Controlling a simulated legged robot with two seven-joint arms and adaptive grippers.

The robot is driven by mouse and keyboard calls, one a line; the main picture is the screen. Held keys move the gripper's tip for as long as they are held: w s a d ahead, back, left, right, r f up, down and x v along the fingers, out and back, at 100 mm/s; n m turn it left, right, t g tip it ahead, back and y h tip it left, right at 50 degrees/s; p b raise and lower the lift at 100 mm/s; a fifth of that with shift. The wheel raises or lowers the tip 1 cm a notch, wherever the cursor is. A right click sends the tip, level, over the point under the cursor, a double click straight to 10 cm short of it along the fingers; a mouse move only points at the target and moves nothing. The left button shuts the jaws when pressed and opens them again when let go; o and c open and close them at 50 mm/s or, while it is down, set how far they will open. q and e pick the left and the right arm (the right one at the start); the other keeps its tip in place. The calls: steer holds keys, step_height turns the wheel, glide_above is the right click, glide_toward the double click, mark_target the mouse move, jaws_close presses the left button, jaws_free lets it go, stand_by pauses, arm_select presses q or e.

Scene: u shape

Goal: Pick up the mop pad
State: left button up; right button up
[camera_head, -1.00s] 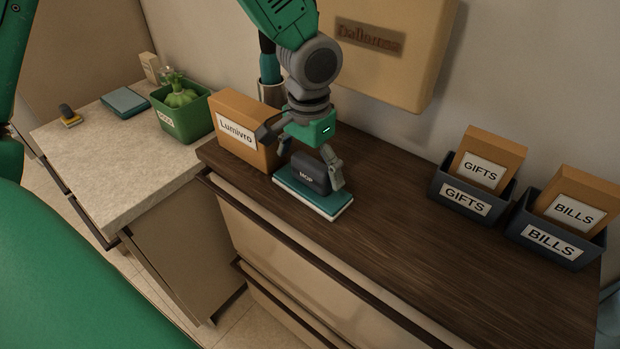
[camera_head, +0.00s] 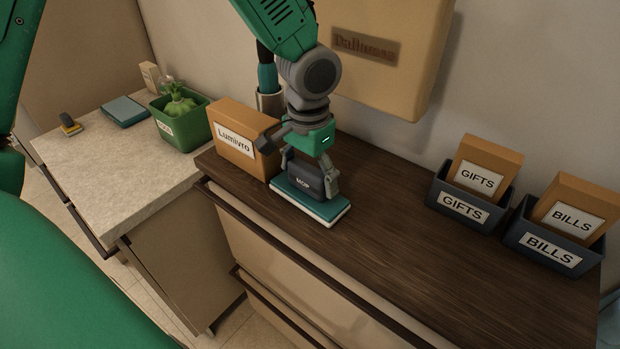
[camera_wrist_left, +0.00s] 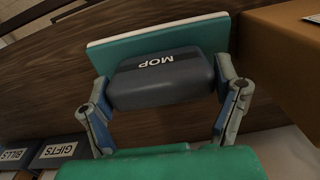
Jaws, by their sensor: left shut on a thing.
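The mop pad (camera_head: 322,211) is a flat teal and white slab with a dark block handle (camera_head: 305,181) marked MOP on top. It lies on the dark wooden counter beside the Lumivro box. My left gripper (camera_head: 308,178) is above it, shut on the dark handle with a finger at each end. In the left wrist view the handle (camera_wrist_left: 165,84) sits between the two fingers, and the teal pad (camera_wrist_left: 160,38) is behind it. My right gripper is not clearly in view.
The orange Lumivro box (camera_head: 238,142) stands close at the left of the pad. Dark bins marked GIFTS (camera_head: 463,205) and BILLS (camera_head: 548,241) stand at the right. A green bin (camera_head: 184,128) is on the pale counter. The wood between pad and bins is clear.

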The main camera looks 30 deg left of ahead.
arm_select(q)
step_height(320, 180, up, 17)
steer(key=shift+r, duration=0.2)
steer(key=o, duration=0.7)
steer(key=c, duration=0.4)
